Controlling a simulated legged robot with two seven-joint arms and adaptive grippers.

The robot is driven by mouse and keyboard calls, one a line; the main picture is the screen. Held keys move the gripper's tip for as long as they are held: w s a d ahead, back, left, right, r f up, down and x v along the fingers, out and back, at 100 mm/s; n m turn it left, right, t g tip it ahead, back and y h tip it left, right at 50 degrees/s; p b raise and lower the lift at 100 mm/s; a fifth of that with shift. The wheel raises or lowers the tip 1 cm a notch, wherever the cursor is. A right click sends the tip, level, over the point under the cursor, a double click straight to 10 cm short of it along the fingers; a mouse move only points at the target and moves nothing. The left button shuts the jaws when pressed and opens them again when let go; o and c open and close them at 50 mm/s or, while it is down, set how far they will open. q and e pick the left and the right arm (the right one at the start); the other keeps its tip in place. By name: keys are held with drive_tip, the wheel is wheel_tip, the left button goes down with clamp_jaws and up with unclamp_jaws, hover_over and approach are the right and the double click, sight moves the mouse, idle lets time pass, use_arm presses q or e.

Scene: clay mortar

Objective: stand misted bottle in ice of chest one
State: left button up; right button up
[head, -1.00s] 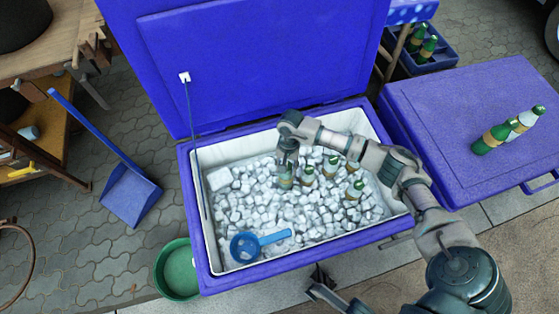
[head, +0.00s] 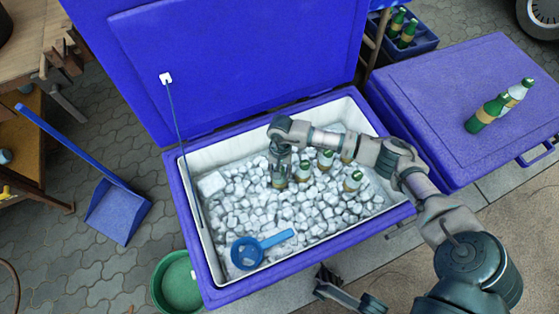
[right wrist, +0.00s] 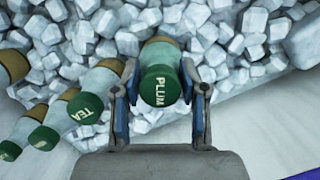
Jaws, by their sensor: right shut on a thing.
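My right gripper (head: 281,160) is shut on a pale, misted-looking bottle (head: 279,180) with a green cap, at the far side of the ice in the open blue chest (head: 300,264). In the right wrist view the gripper (right wrist: 160,98) has its fingers on both sides of the bottle (right wrist: 160,80), whose cap reads PLUM. The bottle's lower part is hidden, so I cannot tell how deep it sits. Several similar bottles (head: 302,172) stand in the ice (head: 290,205) to its right. My left gripper (head: 325,285) is outside the chest's near wall, fingers apart and empty.
A blue scoop (head: 248,252) lies on the ice. A green bucket (head: 176,284) and a blue dustpan (head: 118,212) are at left. The raised lid (head: 230,70) stands behind.

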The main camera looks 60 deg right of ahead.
drive_tip(key=shift+d+f, duration=0.15)
drive_tip(key=shift+d, duration=0.05)
idle(0.3)
drive_tip(key=shift+a+f, duration=0.15)
drive_tip(key=shift+f, duration=0.2)
drive_tip(key=o, duration=1.7)
drive_tip(key=shift+s, duration=0.1)
